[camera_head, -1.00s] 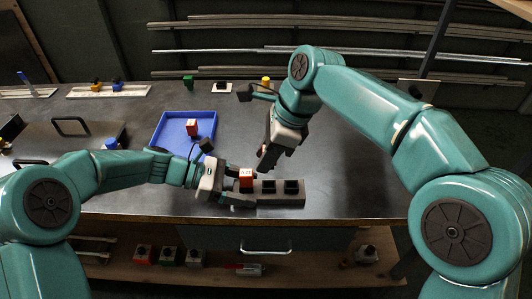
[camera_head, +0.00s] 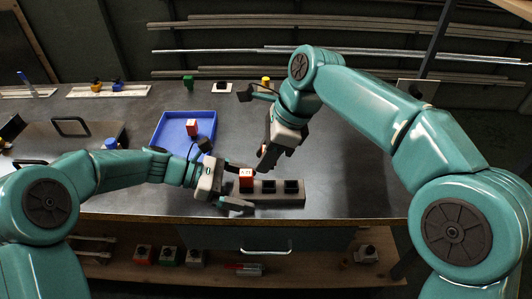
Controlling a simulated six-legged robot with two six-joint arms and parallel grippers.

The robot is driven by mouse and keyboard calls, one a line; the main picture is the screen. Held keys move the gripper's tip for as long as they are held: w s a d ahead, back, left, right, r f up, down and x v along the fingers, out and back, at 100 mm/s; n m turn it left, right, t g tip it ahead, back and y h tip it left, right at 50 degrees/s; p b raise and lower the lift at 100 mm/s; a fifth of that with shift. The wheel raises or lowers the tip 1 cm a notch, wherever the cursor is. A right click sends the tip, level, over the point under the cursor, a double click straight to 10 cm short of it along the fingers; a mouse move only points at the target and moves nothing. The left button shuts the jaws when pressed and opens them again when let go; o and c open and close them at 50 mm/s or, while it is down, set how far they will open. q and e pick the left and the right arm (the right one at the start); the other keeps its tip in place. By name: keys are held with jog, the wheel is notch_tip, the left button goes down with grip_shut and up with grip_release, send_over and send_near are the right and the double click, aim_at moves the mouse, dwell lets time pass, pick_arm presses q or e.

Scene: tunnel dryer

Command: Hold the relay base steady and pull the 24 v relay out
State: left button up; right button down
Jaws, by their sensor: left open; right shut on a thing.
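The grey relay base (camera_head: 282,200) lies flat near the table's front edge. A red relay with a white-marked top (camera_head: 246,179) sits at its left end; two dark square sockets to its right look empty. My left gripper (camera_head: 238,188) is open at the base's left end, one finger behind and one in front. I cannot tell whether it touches. My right gripper (camera_head: 264,162) points down just behind the base, right of the red relay. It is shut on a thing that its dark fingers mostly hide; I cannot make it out.
A blue tray (camera_head: 161,139) behind my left gripper holds a red block (camera_head: 192,127). A green block (camera_head: 188,82) and a yellow button (camera_head: 265,82) stand at the back. The table right of the base is clear. A shelf below holds several small boxes.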

pick_arm(q)
jog(key=v, duration=1.1)
jog(key=shift+a+r, duration=0.2)
jog(key=shift+a, duration=0.15)
jog(key=shift+s, duration=0.15)
